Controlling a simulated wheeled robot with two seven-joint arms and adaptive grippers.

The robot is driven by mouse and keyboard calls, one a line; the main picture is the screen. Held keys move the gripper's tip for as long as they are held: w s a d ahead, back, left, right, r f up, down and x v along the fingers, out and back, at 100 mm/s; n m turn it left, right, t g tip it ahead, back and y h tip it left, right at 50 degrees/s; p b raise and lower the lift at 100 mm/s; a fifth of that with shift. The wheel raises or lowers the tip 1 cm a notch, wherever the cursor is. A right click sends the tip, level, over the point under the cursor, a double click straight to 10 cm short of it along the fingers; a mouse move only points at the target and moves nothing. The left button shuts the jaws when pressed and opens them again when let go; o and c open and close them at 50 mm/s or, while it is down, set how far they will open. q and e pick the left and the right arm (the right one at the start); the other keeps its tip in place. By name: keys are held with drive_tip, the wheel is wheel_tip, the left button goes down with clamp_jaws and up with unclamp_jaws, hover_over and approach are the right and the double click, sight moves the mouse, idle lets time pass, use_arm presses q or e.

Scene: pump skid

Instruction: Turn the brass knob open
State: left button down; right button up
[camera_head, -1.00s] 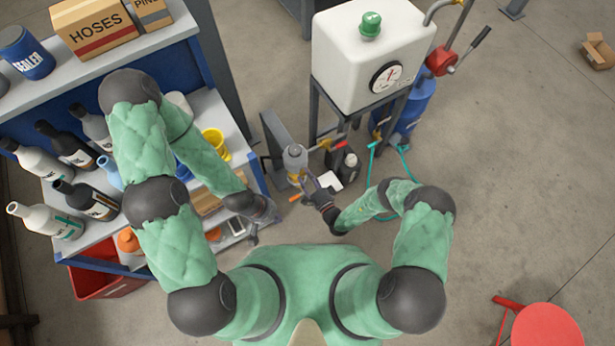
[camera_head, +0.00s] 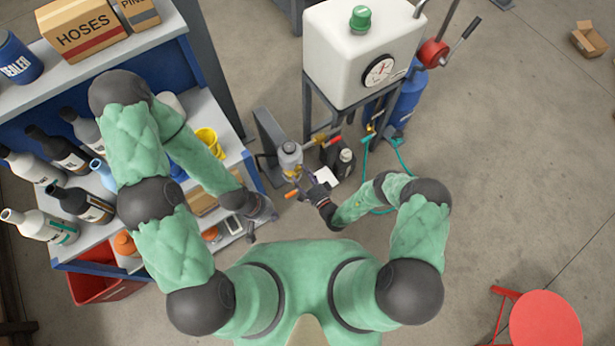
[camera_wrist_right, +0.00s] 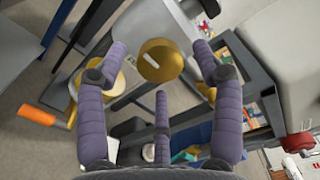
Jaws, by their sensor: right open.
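The round brass knob (camera_wrist_right: 162,61) shows in the right wrist view, between and just beyond my right fingertips. A pale bar-shaped mark is on its face. My right gripper (camera_wrist_right: 160,72) is open around the view of the knob, and I see no clear contact. In the head view my right gripper (camera_head: 306,183) is beside the grey pump body (camera_head: 290,155), and it and the fittings largely hide the knob there. My left gripper (camera_head: 262,222) hangs by the shelf's right end, away from the knob; its fingers are too small to judge.
An orange handle (camera_wrist_right: 37,115) sticks out left of my right fingers. A white tank (camera_head: 365,50) on a dark frame stands behind, with a black jug (camera_head: 342,160) below. A shelf of bottles is at left. Open floor lies at right.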

drive_tip(key=v, duration=1.2)
drive_tip(key=shift+a, duration=0.1)
idle(0.4)
drive_tip(key=s+a+r+n+g+y, duration=0.2)
drive_tip(key=s+a+n+g, duration=0.15)
drive_tip(key=s+g, duration=0.45)
drive_tip(key=s+a+r+n+g+y, duration=0.2)
drive_tip(key=s+a+r+n+g, duration=0.15)
drive_tip(key=s+g, duration=0.45)
drive_tip(key=d+r+n+g+h, duration=0.2)
drive_tip(key=d+n+g+h, duration=0.2)
drive_tip(key=d+h, duration=0.4)
drive_tip(key=w+d+r+t+h, duration=0.1)
drive_tip(key=w+d+r+t, duration=0.1)
drive_tip(key=w+r+t, duration=0.2)
wheel_tip(320, 180, up, 3)
drive_tip(key=shift+w+f+t, duration=0.1)
drive_tip(key=shift+w+t, duration=0.3)
drive_tip(key=shift+w, duration=0.8)
